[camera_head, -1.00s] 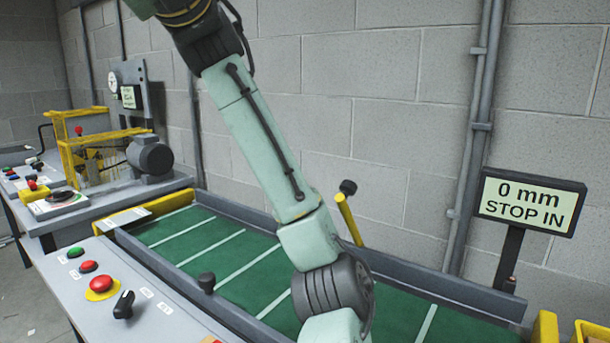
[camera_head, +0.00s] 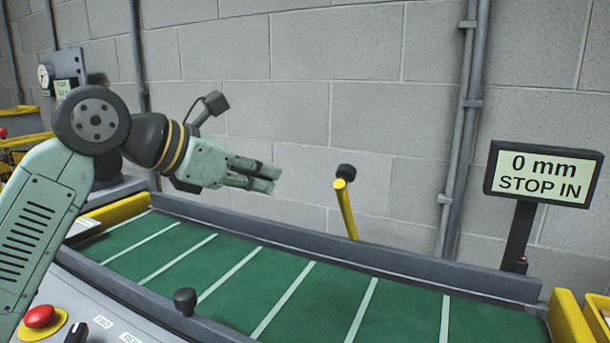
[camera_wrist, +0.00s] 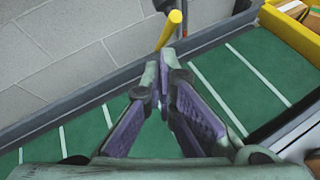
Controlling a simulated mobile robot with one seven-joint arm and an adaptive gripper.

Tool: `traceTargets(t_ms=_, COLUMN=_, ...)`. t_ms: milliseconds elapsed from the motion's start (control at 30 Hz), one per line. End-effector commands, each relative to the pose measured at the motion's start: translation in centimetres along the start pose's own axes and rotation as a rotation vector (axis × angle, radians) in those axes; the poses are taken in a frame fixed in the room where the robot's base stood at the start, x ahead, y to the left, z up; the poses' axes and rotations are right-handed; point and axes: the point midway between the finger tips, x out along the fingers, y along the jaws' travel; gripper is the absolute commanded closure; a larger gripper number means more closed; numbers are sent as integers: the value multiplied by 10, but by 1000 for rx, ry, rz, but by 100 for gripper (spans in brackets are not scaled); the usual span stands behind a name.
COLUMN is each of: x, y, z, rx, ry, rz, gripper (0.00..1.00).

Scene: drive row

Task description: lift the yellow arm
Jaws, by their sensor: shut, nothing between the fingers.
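The yellow arm (camera_head: 346,210) rises from the far rail of the green conveyor, leaning slightly to the left, with a black knob (camera_head: 345,172) at its top. My gripper (camera_head: 276,179) is shut and empty in the air over the belt, to the left of the yellow arm and apart from it. In the wrist view the yellow arm (camera_wrist: 169,30) shows beyond my fingertips (camera_wrist: 166,55); its knob is cut off by the top edge.
The green belt (camera_head: 240,285) with white lines runs below, between grey rails. A display (camera_head: 542,173) reads "0 mm STOP IN" at the right. A red button (camera_head: 39,316) and a black knob (camera_head: 185,301) are at the front. A yellow bin (camera_head: 568,322) stands at the right.

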Motion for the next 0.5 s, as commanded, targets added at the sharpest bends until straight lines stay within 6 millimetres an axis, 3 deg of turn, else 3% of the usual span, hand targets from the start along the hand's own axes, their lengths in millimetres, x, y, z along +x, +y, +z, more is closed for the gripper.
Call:
traceTargets(t_ms=233, x=24, y=2, z=-4, rx=-2, ry=11, rz=5, gripper=100)
traceTargets(t_ms=500, x=82, y=2, z=-3, rx=-1, ry=10, rz=3, gripper=100)
